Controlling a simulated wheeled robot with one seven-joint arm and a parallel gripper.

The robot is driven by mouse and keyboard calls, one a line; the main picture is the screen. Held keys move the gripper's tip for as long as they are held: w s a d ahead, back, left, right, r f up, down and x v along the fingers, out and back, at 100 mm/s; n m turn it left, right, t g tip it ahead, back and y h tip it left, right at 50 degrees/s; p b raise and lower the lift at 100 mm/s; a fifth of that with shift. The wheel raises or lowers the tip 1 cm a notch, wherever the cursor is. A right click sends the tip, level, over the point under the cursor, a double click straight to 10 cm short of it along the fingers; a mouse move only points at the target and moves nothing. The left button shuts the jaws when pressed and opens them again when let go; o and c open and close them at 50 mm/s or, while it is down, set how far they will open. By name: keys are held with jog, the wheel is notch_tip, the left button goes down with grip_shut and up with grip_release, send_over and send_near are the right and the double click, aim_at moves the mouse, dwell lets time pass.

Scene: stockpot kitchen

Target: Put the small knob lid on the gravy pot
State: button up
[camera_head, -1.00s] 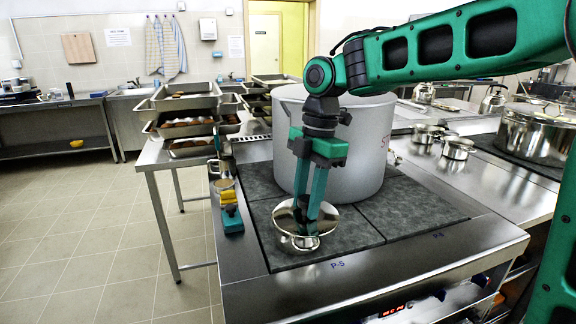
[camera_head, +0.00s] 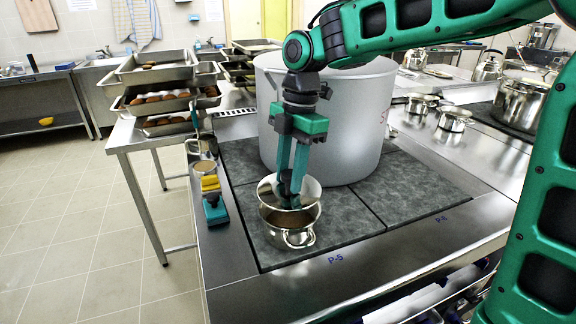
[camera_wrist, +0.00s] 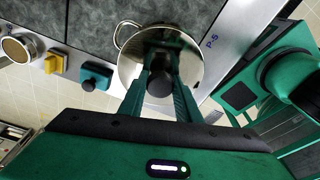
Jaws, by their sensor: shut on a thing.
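The shiny small knob lid (camera_head: 268,190) hangs under my gripper (camera_head: 290,198), which is shut on its dark knob (camera_wrist: 160,83). The steel gravy pot (camera_head: 290,238) stands on the dark hob plate, with brown gravy showing below the lid's front edge. The lid is over the back part of the pot's opening and appears apart from the rim; the exact gap is hard to tell. In the wrist view the round lid (camera_wrist: 135,70) hides most of the pot, and a pot handle (camera_wrist: 122,36) sticks out at its upper left.
A big grey stockpot (camera_head: 335,125) stands right behind the gravy pot. Trays (camera_head: 160,100) are stacked further back. The hob plate (camera_head: 415,195) to the right is bare.

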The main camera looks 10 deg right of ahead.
jog(key=shift+f, duration=1.75)
jog(key=shift+d+f, duration=0.1)
jog(key=shift+f, duration=0.45)
dwell(0.5)
jog(key=o, duration=1.2)
